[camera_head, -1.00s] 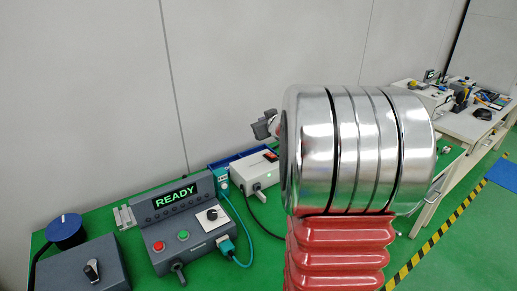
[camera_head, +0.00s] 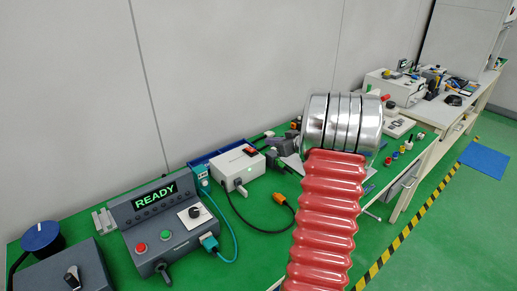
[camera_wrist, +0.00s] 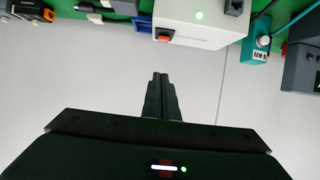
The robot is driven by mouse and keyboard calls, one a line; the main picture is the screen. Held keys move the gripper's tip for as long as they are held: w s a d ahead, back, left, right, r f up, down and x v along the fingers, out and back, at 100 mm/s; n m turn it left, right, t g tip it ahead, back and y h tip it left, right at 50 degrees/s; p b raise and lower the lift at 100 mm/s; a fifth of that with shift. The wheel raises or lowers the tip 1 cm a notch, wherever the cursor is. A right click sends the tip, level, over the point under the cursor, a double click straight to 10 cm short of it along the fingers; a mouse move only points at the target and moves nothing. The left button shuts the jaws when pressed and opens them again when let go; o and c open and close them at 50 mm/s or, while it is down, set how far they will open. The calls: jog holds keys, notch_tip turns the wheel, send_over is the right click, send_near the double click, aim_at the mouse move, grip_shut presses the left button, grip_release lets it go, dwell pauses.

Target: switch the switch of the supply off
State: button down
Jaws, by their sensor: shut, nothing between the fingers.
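In the head view my arm's metal joint hides part of the gripper.
A grey control panel (camera_head: 130,219) with a lit READY display stands left of the supply. A blue-topped knob (camera_head: 40,236) is at the far left. A wall runs behind the bench.

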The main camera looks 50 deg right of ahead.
send_near(250, 149)
jog(key=w+r, duration=0.2)
jog(key=w, duration=0.1)
jog(key=w+d+r, duration=0.1)
jog(key=shift+w+r, duration=0.1)
jog(key=shift+w, duration=0.2)
notch_tip(250, 149, down, 3)
jog(key=shift+f, duration=0.6)
jog(key=shift+s, duration=0.1)
